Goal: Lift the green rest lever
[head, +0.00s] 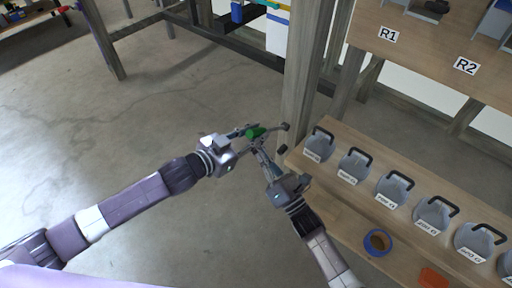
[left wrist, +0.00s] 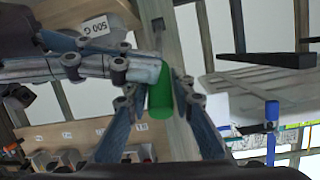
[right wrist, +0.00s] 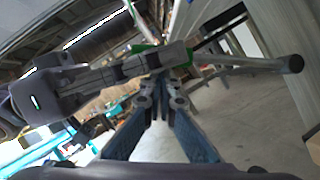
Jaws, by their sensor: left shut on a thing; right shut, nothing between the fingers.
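The green rest lever (head: 255,132) is beside the wooden post, left of the shelf. It also shows in the left wrist view as a green grip (left wrist: 160,95) between the finger pads. My left gripper (head: 240,134) is shut on it. My right gripper (head: 258,150) is shut and empty just below and right of the lever. In the right wrist view my right fingertips (right wrist: 158,88) are close together, close to a grey bar in front of them. Only a bit of green (right wrist: 145,48) shows there, behind the bar.
A grey rod with a dark round end (right wrist: 275,64) sticks out to the right in the right wrist view. The wooden post (head: 303,80) stands close by. A wooden shelf (head: 330,135) holds several grey weights with black handles. Open concrete floor lies left.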

